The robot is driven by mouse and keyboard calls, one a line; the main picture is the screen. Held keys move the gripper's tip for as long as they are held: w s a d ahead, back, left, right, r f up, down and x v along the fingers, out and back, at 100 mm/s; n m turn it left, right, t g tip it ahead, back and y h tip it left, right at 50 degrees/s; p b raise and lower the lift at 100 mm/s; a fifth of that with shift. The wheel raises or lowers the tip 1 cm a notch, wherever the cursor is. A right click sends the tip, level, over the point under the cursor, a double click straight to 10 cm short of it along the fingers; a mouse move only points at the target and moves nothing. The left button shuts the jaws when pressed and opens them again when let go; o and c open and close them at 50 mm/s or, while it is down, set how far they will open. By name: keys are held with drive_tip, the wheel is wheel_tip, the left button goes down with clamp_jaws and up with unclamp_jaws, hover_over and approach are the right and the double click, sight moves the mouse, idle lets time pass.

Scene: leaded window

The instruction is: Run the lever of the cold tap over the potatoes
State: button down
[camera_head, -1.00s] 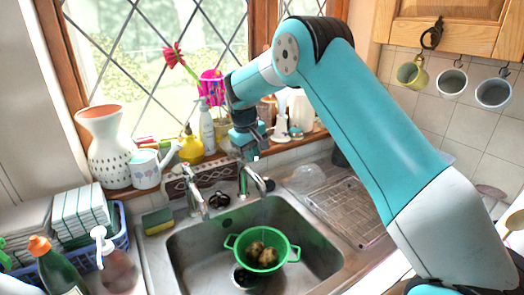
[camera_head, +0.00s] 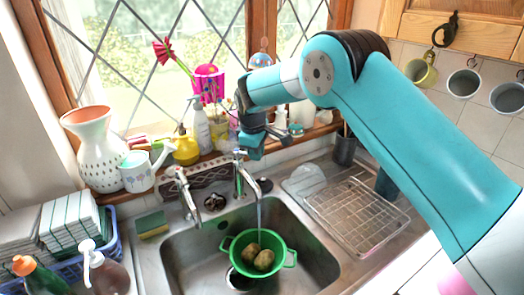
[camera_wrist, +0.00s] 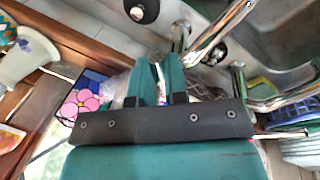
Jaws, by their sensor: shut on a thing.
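The tap over the potatoes (camera_head: 264,260) is the right-hand chrome one (camera_head: 248,183) at the back of the sink; in the wrist view its spout (camera_wrist: 222,30) runs up to the right. A stream of water falls from it into the green colander (camera_head: 281,244), where the potatoes lie. My gripper (camera_head: 246,152) is at the top of this tap, shut on its lever. The lever is mostly hidden by the fingers in the head view. In the wrist view my gripper's fingers (camera_wrist: 163,66) are close together beside the tap.
A second tap (camera_head: 186,192) stands to the left. The steel sink (camera_head: 186,250) holds the colander. Spray bottle (camera_head: 201,128), yellow can (camera_head: 186,150) and flower pot crowd the sill behind my gripper. A wire rack (camera_head: 357,215) lies on the right drainer.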

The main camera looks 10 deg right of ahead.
idle(0.4)
drive_tip(key=c, duration=1.1)
unclamp_jaws()
drive_tip(key=shift+c, duration=0.2)
drive_tip(key=shift+r, duration=0.1)
wheel_tip(320, 180, up, 17)
drive_tip(key=s+a+b, duration=0.1)
drive_tip(key=s, duration=0.1)
drive_tip(key=shift+s+a+b, duration=0.3)
drive_tip(key=shift+s+a, duration=0.1)
